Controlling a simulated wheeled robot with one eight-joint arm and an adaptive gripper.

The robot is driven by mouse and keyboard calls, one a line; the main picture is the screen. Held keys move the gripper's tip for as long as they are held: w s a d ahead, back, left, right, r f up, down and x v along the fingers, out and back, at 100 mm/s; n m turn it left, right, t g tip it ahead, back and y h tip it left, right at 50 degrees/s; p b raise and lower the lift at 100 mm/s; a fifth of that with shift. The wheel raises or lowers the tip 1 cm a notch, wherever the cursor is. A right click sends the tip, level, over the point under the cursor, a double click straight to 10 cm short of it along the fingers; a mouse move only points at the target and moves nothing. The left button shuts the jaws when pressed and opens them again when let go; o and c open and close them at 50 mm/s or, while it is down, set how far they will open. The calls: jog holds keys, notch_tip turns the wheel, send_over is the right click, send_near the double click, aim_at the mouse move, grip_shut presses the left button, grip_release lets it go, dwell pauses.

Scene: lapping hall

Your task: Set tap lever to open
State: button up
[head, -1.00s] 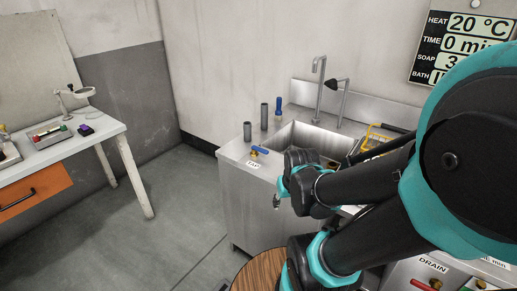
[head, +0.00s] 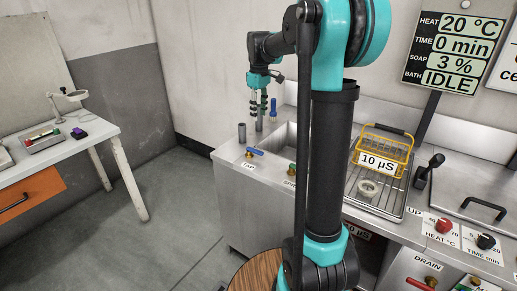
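The tap lever (head: 255,151) is a small blue handle on a brass valve, at the sink unit's front left corner, behind the "TAP" label (head: 249,166). The handle lies roughly flat and crosswise in the picture. My gripper (head: 259,112) points down, beyond and above the lever, over the back left of the counter and clear of the lever. Its two dark fingers look apart, with a grey cylinder (head: 259,124) behind or below their tips; I see nothing held. My arm hides the sink's right part and the spout.
A second knob marked "SPR..." (head: 292,169) is right of the lever. A yellow wire basket (head: 385,150) sits on the drainboard. Open floor lies left of the sink unit.

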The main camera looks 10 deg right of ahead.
send_near(259, 151)
notch_tip(259, 151, down, 8)
jog(key=shift+a+f, duration=0.1)
dwell(0.5)
grip_shut()
dwell(0.4)
